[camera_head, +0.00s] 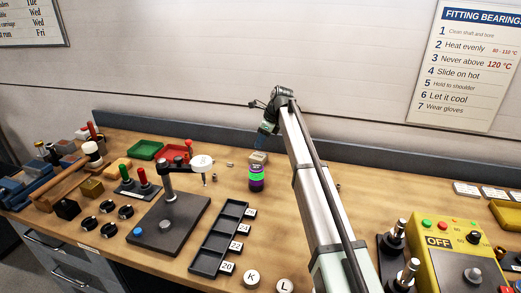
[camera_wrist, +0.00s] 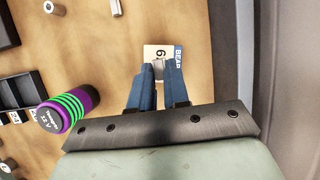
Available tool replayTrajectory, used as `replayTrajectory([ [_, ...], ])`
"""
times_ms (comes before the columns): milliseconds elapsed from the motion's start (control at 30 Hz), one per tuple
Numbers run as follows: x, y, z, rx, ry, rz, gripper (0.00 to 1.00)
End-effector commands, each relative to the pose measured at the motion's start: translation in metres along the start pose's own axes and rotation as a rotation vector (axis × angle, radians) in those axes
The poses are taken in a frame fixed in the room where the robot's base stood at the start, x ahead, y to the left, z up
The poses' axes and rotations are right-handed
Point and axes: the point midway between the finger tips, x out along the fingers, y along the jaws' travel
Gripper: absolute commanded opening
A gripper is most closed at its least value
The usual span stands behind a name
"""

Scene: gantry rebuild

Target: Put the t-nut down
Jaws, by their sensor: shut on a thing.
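My gripper (camera_wrist: 161,76) shows in the wrist view with its two blue fingers close together. They are shut on a small grey piece, the t-nut (camera_wrist: 158,69), which shows between the fingertips. A small box (camera_wrist: 152,51) with a "6" and "BEAR" on it lies just beyond and under the fingertips. I cannot tell whether the t-nut touches the box. In the head view my gripper (camera_head: 262,141) points down right above this box (camera_head: 258,157) near the back of the bench. The t-nut is too small to make out there.
A purple and green cylinder (camera_head: 256,178) stands just in front of the box; it also shows in the wrist view (camera_wrist: 68,110). A black compartment tray (camera_head: 219,240) and a dial-gauge stand (camera_head: 167,226) are further forward and left.

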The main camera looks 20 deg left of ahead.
Motion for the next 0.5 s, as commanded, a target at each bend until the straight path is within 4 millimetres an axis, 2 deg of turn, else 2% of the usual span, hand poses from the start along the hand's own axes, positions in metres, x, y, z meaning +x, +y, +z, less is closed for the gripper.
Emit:
replayTrajectory([
  [333,0.033,0.001,-0.014,0.0,0.0,0.001,0.0],
  [500,0.035,0.0,-0.015,-0.001,0.0,0.0,0.0],
])
